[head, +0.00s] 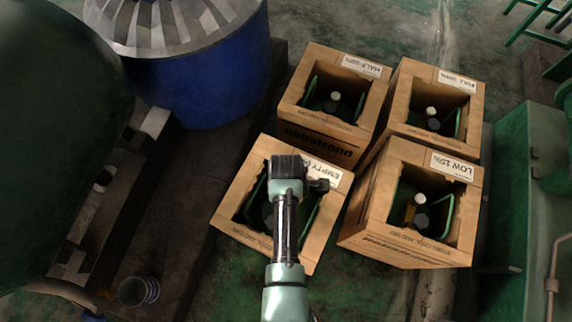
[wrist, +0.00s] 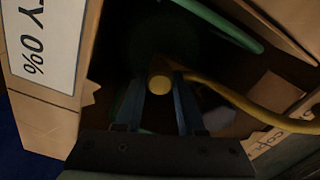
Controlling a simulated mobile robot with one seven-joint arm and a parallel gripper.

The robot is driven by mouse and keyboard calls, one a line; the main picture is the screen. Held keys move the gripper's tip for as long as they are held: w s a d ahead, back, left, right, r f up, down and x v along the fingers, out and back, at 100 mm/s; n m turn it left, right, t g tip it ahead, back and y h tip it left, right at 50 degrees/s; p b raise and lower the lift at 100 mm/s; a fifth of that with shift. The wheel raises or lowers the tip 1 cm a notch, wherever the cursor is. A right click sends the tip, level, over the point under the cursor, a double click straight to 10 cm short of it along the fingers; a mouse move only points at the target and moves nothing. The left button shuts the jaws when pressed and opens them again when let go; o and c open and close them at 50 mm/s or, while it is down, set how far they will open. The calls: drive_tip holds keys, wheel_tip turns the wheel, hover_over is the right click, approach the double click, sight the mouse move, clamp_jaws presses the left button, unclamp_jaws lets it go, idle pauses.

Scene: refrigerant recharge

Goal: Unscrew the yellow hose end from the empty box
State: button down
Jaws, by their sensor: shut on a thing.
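The empty box (head: 240,190) is an open-topped cardboard box in the middle of the head view, labelled EMPTY. Its label with "0%" (wrist: 46,38) shows at the left of the wrist view. In the wrist view the yellow hose end (wrist: 159,84) sits between my two fingers, with the yellow hose (wrist: 235,97) running off to the right. My gripper (wrist: 160,92) is shut on the hose end, inside the box opening. In the head view my arm covers the box's middle and hides the hose end. The valve under it is too dark to make out.
Three more cardboard boxes stand close by: HALF (head: 295,95) behind, FULL (head: 478,110) at the back right, and LOW (head: 370,215) at the right. A blue drum (head: 215,85) stands at the back left. A green handle bar (wrist: 215,22) crosses the box opening.

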drive_tip(key=shift+w+n, duration=0.15)
drive_tip(key=shift+n, duration=0.45)
drive_tip(key=shift+r, duration=0.1)
